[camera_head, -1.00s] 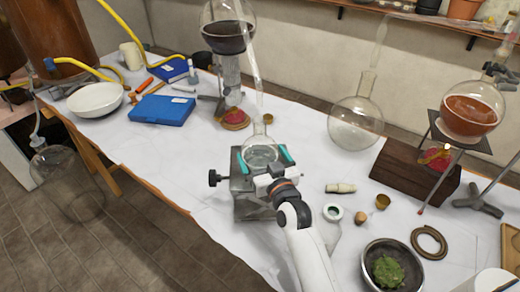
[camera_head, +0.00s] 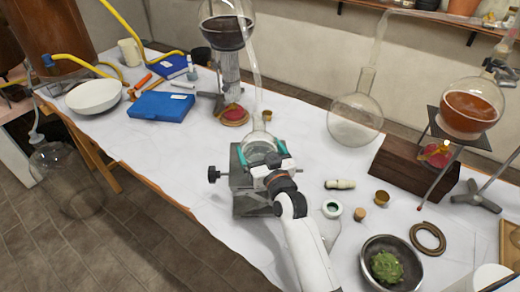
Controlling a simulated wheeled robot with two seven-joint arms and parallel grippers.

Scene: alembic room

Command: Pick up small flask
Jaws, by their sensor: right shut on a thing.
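The small flask (camera_head: 258,142) is clear glass and stands upright above the grey metal stand (camera_head: 246,203) near the table's front edge, below the long glass tube coming down from the round flask with dark liquid (camera_head: 226,32). My right gripper (camera_head: 262,153) has its teal-tipped fingers on either side of the small flask and is shut on it. The gripper body and white arm hide the flask's lower front and part of the stand. I cannot tell whether the flask touches the stand. My left gripper is not in view.
A wooden block (camera_head: 412,168), an iron stand with a red-brown flask (camera_head: 468,113) and a large round flask (camera_head: 355,120) stand to the right. A metal bowl (camera_head: 372,285) and small items lie near my right arm. Blue books (camera_head: 161,106) and a white bowl (camera_head: 94,97) are left.

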